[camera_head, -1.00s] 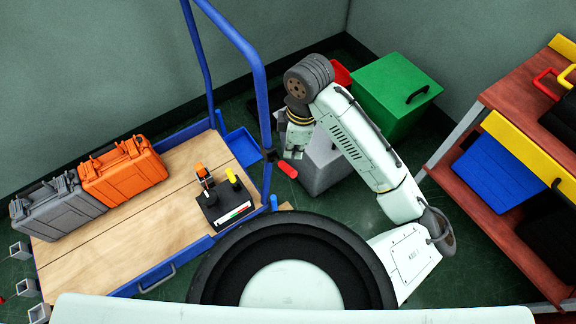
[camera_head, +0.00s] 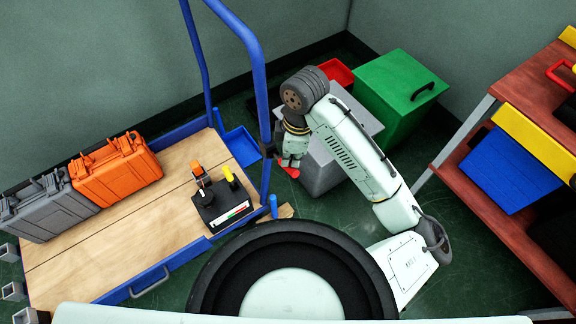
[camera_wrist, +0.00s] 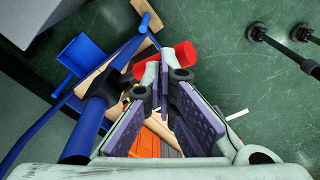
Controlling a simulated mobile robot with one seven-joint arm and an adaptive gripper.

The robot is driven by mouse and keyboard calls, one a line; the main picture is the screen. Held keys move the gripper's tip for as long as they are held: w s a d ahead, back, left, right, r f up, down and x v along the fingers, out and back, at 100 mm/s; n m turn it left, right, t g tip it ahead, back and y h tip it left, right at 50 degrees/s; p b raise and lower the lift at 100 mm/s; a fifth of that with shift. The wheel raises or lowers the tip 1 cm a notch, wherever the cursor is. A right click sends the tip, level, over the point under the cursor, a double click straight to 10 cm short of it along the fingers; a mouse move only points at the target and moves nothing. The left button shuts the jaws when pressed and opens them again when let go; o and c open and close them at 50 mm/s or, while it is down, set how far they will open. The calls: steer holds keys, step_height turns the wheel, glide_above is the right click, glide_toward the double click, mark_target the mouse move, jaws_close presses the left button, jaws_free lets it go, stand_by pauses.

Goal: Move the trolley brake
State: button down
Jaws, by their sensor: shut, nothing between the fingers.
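The trolley (camera_head: 75,265) is a wooden platform with a blue frame and a tall blue handle (camera_head: 255,75). The brake (camera_head: 291,173) is a short red lever by a dark bracket (camera_head: 268,151) on the handle's right post. In the head view my gripper (camera_head: 291,160) hides most of the lever. In the wrist view the red brake (camera_wrist: 180,57) lies just beyond the tips of my gripper (camera_wrist: 164,80). The fingers are shut with nothing between them. I cannot tell whether they touch the lever.
An orange case (camera_head: 115,172), a grey case (camera_head: 52,207) and a black control box (camera_head: 222,205) sit on the trolley. A grey box (camera_head: 325,172), a green bin (camera_head: 400,90) and a red tray (camera_head: 338,72) stand behind my arm. A red-brown shelf (camera_head: 500,215) is at right.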

step_height(320, 180, down, 4)
steer(key=b, duration=0.4)
steer(key=shift+f, duration=0.25)
steer(key=shift+r, duration=0.1)
steer(key=shift+d, duration=0.1)
steer(key=d, duration=0.1)
steer(key=d+r, duration=0.1)
steer(key=shift+d, duration=0.4)
steer(key=shift+r, duration=0.1)
step_height(320, 180, up, 12)
steer(key=d, duration=0.1)
